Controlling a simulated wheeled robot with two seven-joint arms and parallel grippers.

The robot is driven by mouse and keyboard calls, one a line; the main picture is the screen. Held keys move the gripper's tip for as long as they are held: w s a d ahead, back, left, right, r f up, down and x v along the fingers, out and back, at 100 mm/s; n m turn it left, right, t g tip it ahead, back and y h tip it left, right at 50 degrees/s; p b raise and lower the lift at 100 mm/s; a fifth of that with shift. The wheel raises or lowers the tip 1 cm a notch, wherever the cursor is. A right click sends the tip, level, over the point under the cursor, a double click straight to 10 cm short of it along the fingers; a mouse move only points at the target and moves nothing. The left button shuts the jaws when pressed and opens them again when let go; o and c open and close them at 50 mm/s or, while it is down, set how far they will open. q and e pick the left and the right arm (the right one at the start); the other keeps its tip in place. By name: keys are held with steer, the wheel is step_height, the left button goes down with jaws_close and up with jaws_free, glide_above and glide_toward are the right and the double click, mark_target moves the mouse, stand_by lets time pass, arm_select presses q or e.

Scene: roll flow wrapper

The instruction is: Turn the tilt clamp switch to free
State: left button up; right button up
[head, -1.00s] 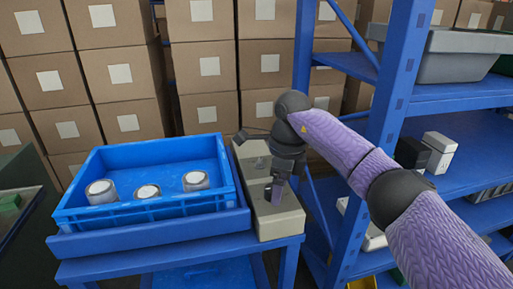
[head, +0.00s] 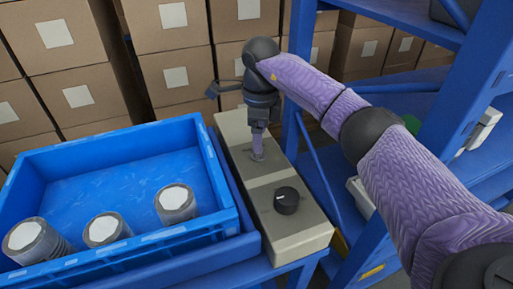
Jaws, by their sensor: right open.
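A beige control box (head: 262,184) stands right of the blue crate and carries two raised panels. A round black knob (head: 287,201) with a small white mark sits on its near panel. No label is readable, so I cannot tell which control is the tilt clamp switch. My right gripper (head: 258,155) points down over the far panel, its open fingers at the small control there. It mostly hides that control, and I cannot tell whether it touches it. My left gripper is out of view.
A blue crate (head: 205,148) with several white-topped cylinders (head: 176,203) stands left of the box. A blue rack (head: 468,95) rises on the right, behind my right arm. Stacked cardboard boxes (head: 172,78) fill the back.

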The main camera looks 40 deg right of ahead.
step_height(320, 180, down, 4)
steer(key=shift+r+b, duration=0.1)
steer(key=shift+b, duration=0.45)
jaws_close()
